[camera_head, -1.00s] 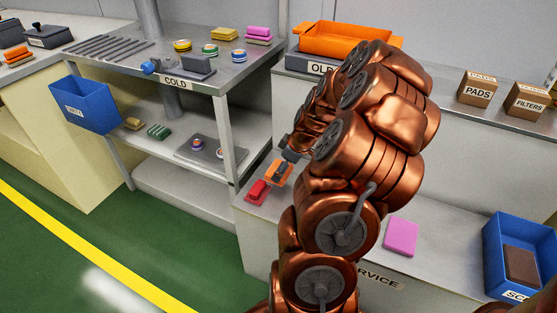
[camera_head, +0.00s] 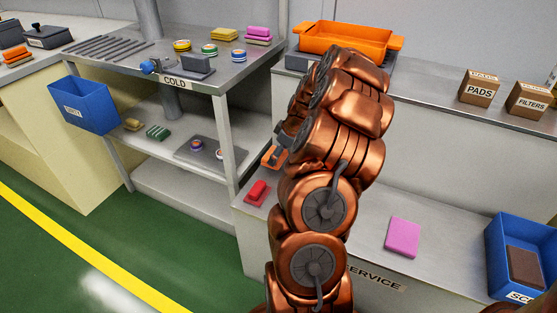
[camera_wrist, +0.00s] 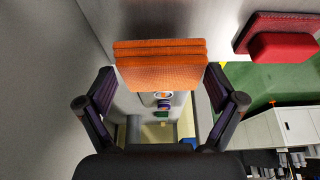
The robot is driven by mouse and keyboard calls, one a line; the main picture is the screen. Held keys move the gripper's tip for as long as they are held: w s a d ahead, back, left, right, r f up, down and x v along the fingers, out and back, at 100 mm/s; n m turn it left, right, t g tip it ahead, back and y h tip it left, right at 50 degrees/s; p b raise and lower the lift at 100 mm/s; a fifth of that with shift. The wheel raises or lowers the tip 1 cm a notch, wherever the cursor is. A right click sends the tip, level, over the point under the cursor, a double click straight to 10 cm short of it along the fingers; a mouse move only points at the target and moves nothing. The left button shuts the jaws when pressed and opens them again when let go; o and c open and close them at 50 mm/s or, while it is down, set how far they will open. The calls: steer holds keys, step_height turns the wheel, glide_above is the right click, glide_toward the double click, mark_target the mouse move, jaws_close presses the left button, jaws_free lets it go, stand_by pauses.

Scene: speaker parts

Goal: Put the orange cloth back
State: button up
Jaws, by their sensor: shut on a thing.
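The orange cloth (camera_wrist: 160,66) is a folded, layered block between the fingers of my gripper (camera_wrist: 160,92) in the wrist view. My gripper is shut on it. In the head view, a small part of the orange cloth (camera_head: 270,157) shows left of my arm, by the left end of the service bench; my gripper (camera_head: 280,142) and arm hide the rest. A red block-like item (camera_head: 258,191) lies on the bench just in front of it, and also shows at upper right in the wrist view (camera_wrist: 285,47).
Orange and yellow folded pieces (camera_head: 15,55) lie on the far left counter. The COLD shelf (camera_head: 235,75) holds tins and stacked cloths. A blue bin (camera_head: 85,108) hangs at its left. A pink cloth (camera_head: 403,237) and a blue SCRAP bin (camera_head: 495,245) are at right.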

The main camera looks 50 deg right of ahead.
mark_target(281, 156)
steer(key=shift+f, duration=1.25)
steer(key=shift+f+b, duration=0.2)
steer(key=shift+b, duration=0.2)
steer(key=o, duration=1.1)
steer(key=shift+o, duration=0.2)
steer(key=shift+p, duration=0.3)
steer(key=shift+s+r, duration=0.15)
steer(key=shift+r, duration=0.2)
steer(key=p+v, duration=0.1)
steer(key=v, duration=0.6)
steer(key=shift+p, duration=0.3)
